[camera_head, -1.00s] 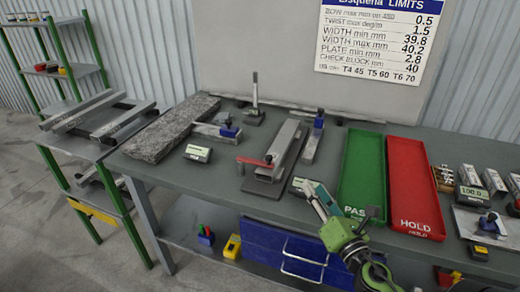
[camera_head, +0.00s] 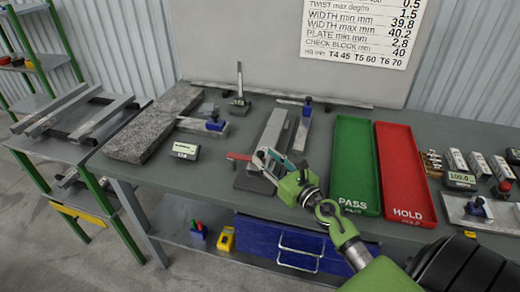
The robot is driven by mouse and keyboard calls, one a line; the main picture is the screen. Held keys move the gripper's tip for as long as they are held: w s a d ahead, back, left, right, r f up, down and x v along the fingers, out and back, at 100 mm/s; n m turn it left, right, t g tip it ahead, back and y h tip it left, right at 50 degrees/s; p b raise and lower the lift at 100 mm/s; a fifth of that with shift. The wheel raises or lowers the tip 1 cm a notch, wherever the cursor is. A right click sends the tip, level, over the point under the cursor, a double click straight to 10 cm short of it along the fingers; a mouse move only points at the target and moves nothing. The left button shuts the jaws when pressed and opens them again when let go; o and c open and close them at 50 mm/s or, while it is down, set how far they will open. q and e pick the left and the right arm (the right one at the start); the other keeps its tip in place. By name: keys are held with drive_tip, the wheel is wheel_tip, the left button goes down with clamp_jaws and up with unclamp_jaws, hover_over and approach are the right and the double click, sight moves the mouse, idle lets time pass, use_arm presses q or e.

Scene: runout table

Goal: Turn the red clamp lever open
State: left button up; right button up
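The red clamp lever (camera_head: 238,157) is on the clamp fixture (camera_head: 272,130) at the middle of the bench. It points to the left across the front of the fixture's grey bar. My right gripper (camera_head: 262,164) is just right of the lever, over the front end of the fixture. Its two fingers look spread apart, with nothing clearly between them. They cover the lever's right end, so I cannot tell whether they touch it. My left gripper is not in view.
A green PASS tray (camera_head: 355,160) and a red HOLD tray (camera_head: 401,165) lie right of the fixture. A granite slab (camera_head: 155,125) and a small display box (camera_head: 185,151) are to its left. A tall stand (camera_head: 240,90) is behind. Bare bench shows at the front left.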

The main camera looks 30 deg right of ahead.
sight(263, 155)
drive_tip(key=shift+w+r, duration=0.1)
drive_tip(key=shift+w, duration=1.65)
drive_tip(key=shift+a, duration=0.1)
clamp_jaws()
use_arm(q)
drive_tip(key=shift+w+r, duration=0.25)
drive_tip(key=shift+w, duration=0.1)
